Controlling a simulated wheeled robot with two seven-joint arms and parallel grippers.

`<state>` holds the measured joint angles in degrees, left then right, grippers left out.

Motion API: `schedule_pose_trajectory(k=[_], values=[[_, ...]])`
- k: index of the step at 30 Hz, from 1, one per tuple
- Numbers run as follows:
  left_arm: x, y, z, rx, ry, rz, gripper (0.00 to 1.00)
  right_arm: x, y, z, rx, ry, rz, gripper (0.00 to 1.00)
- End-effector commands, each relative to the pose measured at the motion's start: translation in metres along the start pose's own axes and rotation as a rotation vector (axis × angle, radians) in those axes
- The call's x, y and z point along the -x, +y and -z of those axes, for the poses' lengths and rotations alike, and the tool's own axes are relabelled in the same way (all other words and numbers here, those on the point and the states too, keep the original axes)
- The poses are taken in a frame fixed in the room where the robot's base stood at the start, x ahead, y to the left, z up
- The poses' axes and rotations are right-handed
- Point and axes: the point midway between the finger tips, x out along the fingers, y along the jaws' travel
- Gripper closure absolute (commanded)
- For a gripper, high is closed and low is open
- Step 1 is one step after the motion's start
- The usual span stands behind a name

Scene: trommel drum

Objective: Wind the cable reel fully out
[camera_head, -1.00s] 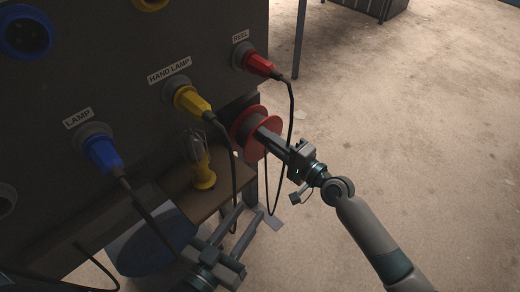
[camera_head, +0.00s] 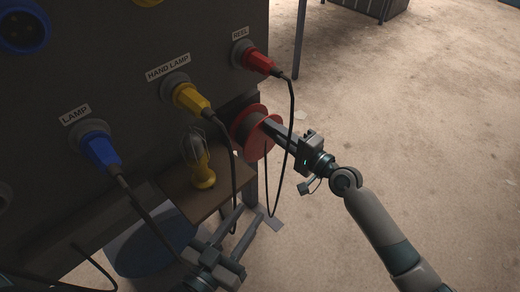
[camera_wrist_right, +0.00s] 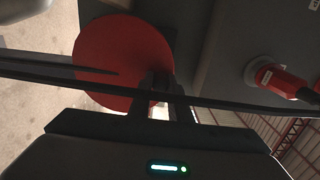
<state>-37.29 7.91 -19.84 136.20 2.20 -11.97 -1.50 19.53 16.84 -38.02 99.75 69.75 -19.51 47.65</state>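The cable reel (camera_head: 250,144), with red flanges, is mounted low on the dark panel's right side. In the right wrist view its red disc (camera_wrist_right: 110,55) fills the upper left. My right gripper (camera_head: 272,126) reaches its fingers to the reel's face; the fingertips (camera_wrist_right: 161,88) are close together at the disc's edge. Whether they grip a part of the reel is hidden. A red plug (camera_head: 260,61) sits in the socket labelled REEL, and its black cable hangs in a loop in front of the reel. My left gripper (camera_head: 250,212) is open and empty below the shelf.
A yellow hand lamp (camera_head: 203,172) stands on a brown shelf (camera_head: 208,205) left of the reel. A yellow plug (camera_head: 190,99) and a blue plug (camera_head: 101,151) trail black cables near my left gripper. The floor (camera_head: 420,130) to the right is open.

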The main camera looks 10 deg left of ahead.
Motion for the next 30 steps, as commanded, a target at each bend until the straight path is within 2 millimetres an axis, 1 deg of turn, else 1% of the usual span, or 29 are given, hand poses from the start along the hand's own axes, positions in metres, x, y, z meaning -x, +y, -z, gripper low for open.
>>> schedule_pose_trajectory(k=[1,2,3,5,6,7,15,19,23,30], values=[[0.0,0.0,0.0,0.0,0.0,0.0,0.69,0.0,-0.002,0.001,0.001,0.002,0.004,0.73],[0.0,0.0,0.0,0.0,0.0,0.0,0.69,0.0,-0.002,0.001,0.001,0.001,0.004,0.66],[0.0,0.0,0.0,0.0,0.0,0.0,0.69,0.0,-0.002,0.0,0.001,0.001,0.004,0.57],[0.0,0.0,0.0,0.0,0.0,0.0,0.69,0.0,-0.002,0.0,0.001,0.001,0.003,0.42],[0.0,0.0,0.0,0.0,0.0,0.0,0.69,0.0,-0.001,0.0,0.001,0.0,0.002,0.33],[0.0,0.0,0.0,0.0,0.0,0.0,0.69,0.0,-0.001,0.0,0.0,0.0,0.002,0.3],[0.0,0.0,0.0,0.0,0.0,0.0,0.69,0.0,0.0,0.0,0.0,0.0,0.001,0.3],[0.0,0.0,0.0,0.0,0.0,0.0,0.69,0.004,0.0,0.0,0.0,0.0,0.0,0.3],[0.0,0.0,0.0,0.0,0.0,0.0,0.69,0.014,0.001,0.0,0.0,0.001,-0.001,0.3],[0.0,0.0,-0.001,0.0,0.0,0.0,0.69,0.037,0.001,0.0,0.0,0.0,0.0,0.3]])
